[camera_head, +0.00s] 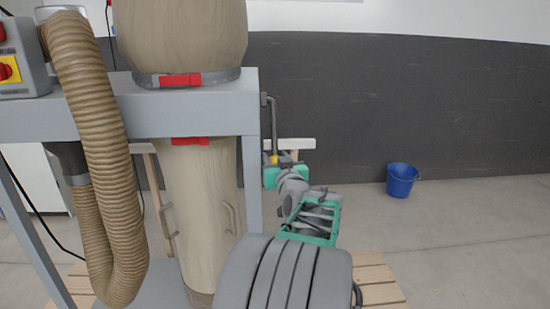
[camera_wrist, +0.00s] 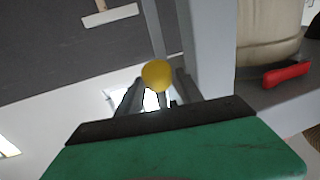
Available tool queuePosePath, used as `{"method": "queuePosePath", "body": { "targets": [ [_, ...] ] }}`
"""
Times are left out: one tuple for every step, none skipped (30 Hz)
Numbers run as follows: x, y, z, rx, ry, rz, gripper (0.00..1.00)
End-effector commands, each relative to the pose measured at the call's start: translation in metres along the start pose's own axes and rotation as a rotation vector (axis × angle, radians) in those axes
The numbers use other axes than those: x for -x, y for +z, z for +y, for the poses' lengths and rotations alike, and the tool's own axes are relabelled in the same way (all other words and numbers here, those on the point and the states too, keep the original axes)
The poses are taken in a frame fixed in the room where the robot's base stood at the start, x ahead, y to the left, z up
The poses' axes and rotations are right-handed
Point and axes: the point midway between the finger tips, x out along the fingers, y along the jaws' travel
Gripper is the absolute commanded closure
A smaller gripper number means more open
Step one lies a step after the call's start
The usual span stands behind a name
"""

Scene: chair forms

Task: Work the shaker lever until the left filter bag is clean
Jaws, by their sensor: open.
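The shaker lever (camera_head: 273,125) is a grey rod that comes out of the right side of the grey frame and bends down to a yellow knob (camera_head: 274,160). My gripper (camera_head: 275,168) is at this knob, right of the frame. In the wrist view the yellow knob (camera_wrist: 157,75) lies between my open fingers; I cannot tell whether they touch it. A bulging brown filter bag (camera_head: 182,38) is clamped on top of the frame with a grey band and red clasp; its top is cut off. A bag also shows in the wrist view (camera_wrist: 268,32).
A paler lower bag (camera_head: 200,210) with handles hangs under the frame. A ribbed brown hose (camera_head: 98,150) and a switch box (camera_head: 22,62) are at the left. A blue bucket (camera_head: 401,180) stands near the dark wall.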

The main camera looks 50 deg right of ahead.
Motion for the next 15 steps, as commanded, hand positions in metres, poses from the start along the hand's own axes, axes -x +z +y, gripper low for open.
{"method": "queuePosePath", "body": {
  "targets": [
    [-0.0011, -0.0001, -0.0003, 0.000, 0.000, 0.000, 0.56],
    [-0.0013, 0.0000, -0.0003, 0.000, 0.000, 0.000, 0.56],
    [-0.0012, 0.0000, -0.0003, 0.000, 0.000, 0.000, 0.56],
    [-0.0011, 0.0001, -0.0002, 0.000, 0.000, 0.000, 0.56],
    [-0.0010, 0.0002, -0.0003, 0.000, 0.000, 0.000, 0.56],
    [-0.0010, 0.0002, -0.0003, 0.000, 0.000, 0.000, 0.56],
    [-0.0009, 0.0002, -0.0003, 0.000, 0.000, 0.000, 0.58],
    [-0.0009, 0.0003, -0.0004, 0.000, 0.000, 0.000, 0.60],
    [-0.0009, 0.0003, -0.0004, 0.000, 0.000, 0.000, 0.64],
    [-0.0009, 0.0003, -0.0004, 0.000, 0.000, 0.000, 0.66],
    [-0.0008, 0.0004, -0.0004, 0.000, -0.001, -0.001, 0.69],
    [-0.0008, 0.0004, -0.0005, 0.000, -0.001, -0.001, 0.72],
    [-0.0008, 0.0004, -0.0006, 0.000, -0.001, -0.001, 0.74],
    [-0.0008, 0.0004, -0.0007, 0.000, -0.001, -0.001, 0.77],
    [-0.0008, 0.0004, -0.0008, 0.000, -0.001, -0.001, 0.80]
  ]
}}
